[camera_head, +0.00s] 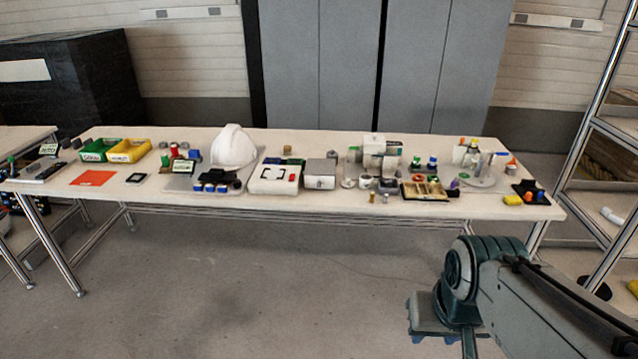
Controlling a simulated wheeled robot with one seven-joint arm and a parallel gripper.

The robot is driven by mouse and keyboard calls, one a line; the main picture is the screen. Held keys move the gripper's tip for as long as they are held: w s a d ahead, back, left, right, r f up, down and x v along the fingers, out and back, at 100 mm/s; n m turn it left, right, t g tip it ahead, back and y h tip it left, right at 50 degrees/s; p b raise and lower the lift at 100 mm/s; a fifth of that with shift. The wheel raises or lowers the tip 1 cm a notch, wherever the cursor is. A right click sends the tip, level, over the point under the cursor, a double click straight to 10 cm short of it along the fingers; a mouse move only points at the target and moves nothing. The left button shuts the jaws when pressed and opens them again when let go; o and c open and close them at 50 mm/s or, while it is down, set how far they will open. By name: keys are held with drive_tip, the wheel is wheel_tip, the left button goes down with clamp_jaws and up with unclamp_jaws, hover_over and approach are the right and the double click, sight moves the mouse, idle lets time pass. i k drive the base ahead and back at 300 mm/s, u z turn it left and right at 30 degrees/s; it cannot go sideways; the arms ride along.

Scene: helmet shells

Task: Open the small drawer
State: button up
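A small grey box with a pale front (320,174) stands near the middle of the long table. It looks like the small drawer's housing, but it is too small in view to make out a handle or whether a drawer is out. My gripper (432,338) hangs low in front of the table at the lower right, well apart from the box. Only part of it shows, and I cannot tell whether its fingers are apart. I see nothing held in it.
The long white table (240,206) is crowded. A white helmet shell (233,148) and a white case (274,180) stand left of the box. Small parts and a divided tray (424,190) lie right of it. A metal shelf (590,150) stands at the right. The floor in front is clear.

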sight(310, 181)
drive_tip(key=u, duration=0.95)
drive_tip(key=i, duration=1.65)
drive_tip(key=z, duration=0.95)
